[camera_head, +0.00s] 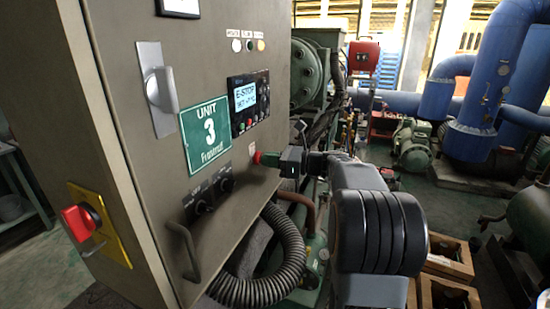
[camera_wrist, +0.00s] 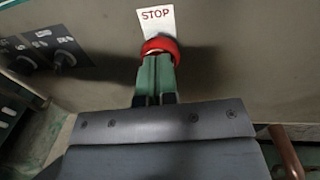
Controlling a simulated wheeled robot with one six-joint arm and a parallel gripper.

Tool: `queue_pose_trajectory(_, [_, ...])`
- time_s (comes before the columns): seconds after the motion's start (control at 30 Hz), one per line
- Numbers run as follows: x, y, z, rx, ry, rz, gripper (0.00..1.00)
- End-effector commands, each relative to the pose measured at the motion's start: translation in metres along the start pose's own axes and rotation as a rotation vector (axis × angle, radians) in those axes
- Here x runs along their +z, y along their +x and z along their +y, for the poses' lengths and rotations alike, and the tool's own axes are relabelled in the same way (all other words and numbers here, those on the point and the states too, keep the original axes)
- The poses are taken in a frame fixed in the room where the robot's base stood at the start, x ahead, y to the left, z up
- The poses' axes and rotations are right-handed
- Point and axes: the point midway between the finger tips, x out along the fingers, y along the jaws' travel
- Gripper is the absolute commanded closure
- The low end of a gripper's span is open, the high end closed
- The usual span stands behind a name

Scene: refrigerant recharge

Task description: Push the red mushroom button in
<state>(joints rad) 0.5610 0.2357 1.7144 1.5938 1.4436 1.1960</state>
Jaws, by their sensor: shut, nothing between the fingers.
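The red mushroom button (camera_wrist: 161,44) sits on the grey cabinet face, just under a white STOP label (camera_wrist: 157,19). In the head view only a bit of its red edge (camera_head: 257,158) shows beside my fingertips. My gripper (camera_wrist: 158,62) is shut and empty, its green fingertips together. The tips lie over the button's lower middle in the wrist view and hide part of it. They are at the button's face, touching or very close; I cannot tell which. How far the button is pressed in is not clear. In the head view my gripper (camera_head: 268,159) points left at the cabinet.
The cabinet's display (camera_head: 245,97) reads E-STOP. A green Unit 3 sign (camera_head: 205,136) and two black knobs (camera_head: 225,183) are left of the button. A red rotary handle (camera_head: 78,221) is on a yellow plate. A corrugated hose (camera_head: 278,285) runs below my arm.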

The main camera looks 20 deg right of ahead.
Motion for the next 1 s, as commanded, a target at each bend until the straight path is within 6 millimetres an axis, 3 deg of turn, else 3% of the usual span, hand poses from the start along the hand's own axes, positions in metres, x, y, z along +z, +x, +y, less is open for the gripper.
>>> queue_pose_trajectory(0.2, [0.005,0.004,0.002,0.008,-0.008,-0.008,1.00])
queue_pose_trajectory(0.37, [0.006,-0.008,0.000,0.010,-0.008,-0.009,1.00])
queue_pose_trajectory(0.8, [0.001,-0.093,-0.005,0.008,-0.004,-0.008,1.00])
queue_pose_trajectory(1.0, [0.001,-0.121,-0.005,0.010,-0.002,-0.008,1.00])
